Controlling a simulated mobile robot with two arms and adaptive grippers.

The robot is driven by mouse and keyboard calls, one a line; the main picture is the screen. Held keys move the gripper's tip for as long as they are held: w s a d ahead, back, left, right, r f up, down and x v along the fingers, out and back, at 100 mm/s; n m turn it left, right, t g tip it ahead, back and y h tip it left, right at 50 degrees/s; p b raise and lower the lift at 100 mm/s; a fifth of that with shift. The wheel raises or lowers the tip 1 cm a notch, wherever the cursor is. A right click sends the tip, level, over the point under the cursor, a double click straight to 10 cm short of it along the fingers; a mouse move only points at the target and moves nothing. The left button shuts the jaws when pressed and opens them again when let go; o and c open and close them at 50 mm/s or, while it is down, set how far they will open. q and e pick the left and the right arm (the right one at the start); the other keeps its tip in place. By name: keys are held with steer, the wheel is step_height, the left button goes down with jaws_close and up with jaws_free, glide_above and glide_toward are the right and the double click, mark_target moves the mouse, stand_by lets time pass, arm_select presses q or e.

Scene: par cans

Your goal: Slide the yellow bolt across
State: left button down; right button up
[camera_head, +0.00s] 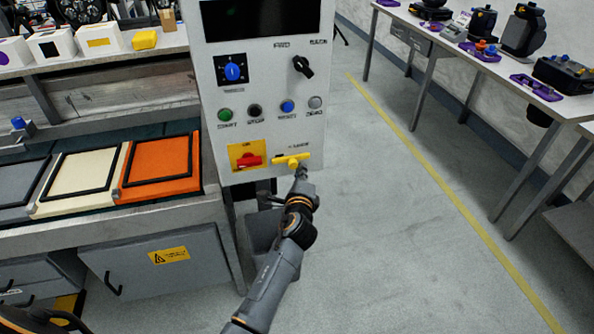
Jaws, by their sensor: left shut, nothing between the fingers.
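The yellow bolt (291,160) is a small bar lying level on the lower right of a pale grey control panel (265,125), right of a red switch on a yellow plate. My left gripper (302,172) is at the bolt's right end, just below it. It is small and dark here, and it is shut with nothing held. I cannot tell whether its tips touch the bolt. My right gripper is not in view.
The panel carries a blue knob (233,72), a black knob (302,66) and a row of buttons. A bench with grey, cream and orange trays (158,168) stands on the left. The floor (400,230) on the right is clear up to a table (480,55).

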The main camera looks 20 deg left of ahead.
arm_select(q)
steer(key=s+a+p, duration=0.2)
steer(key=a, duration=0.1)
steer(key=shift+a, duration=0.2)
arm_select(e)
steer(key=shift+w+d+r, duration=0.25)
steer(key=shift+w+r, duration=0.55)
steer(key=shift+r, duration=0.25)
arm_select(q)
steer(key=shift+f, duration=0.15)
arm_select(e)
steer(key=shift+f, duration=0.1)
